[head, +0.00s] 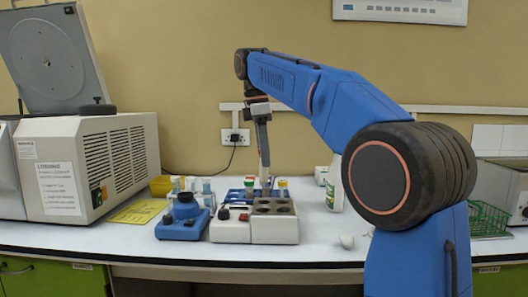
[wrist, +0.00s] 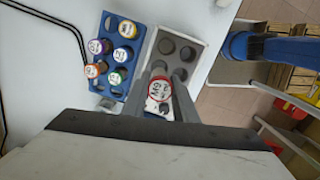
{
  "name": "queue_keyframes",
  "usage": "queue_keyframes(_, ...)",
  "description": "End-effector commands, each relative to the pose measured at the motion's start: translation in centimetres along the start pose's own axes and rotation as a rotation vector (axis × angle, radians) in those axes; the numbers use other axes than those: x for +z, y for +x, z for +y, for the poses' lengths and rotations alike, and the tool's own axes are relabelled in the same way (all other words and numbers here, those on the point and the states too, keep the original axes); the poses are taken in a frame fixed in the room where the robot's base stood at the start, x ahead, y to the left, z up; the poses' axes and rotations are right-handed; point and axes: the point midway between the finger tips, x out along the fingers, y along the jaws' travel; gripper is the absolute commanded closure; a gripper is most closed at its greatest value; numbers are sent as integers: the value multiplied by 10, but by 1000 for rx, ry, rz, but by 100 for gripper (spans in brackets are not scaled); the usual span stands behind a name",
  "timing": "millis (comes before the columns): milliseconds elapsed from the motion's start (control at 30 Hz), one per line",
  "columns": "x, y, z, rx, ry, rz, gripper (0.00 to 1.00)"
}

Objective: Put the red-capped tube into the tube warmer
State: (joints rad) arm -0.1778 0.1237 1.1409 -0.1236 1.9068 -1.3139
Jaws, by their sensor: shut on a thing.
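In the wrist view, my gripper (wrist: 164,88) is shut on the red-capped tube (wrist: 159,90), whose red-rimmed white cap top faces the camera between the fingers. The tube warmer (wrist: 201,45), a pale grey block with round dark wells, lies just beyond the fingers; the visible wells look empty. In the head view, the warmer (head: 273,236) stands near the bench front, and my gripper (head: 265,181) points down just behind it. The held tube's lower part is hidden, so I cannot tell its height over the block.
A blue rack (wrist: 121,55) with several capped tubes stands beside the warmer in the wrist view. In the head view, a blue device with a dark knob (head: 184,226) is to the left and a white bottle (head: 334,186) to the right. The bench front right is mostly clear.

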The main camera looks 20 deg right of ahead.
Motion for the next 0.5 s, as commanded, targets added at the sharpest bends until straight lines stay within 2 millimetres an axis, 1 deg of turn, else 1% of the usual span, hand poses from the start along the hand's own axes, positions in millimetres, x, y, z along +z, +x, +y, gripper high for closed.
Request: queue_keyframes(500,-5,42,-1,-1,-1,0,96)
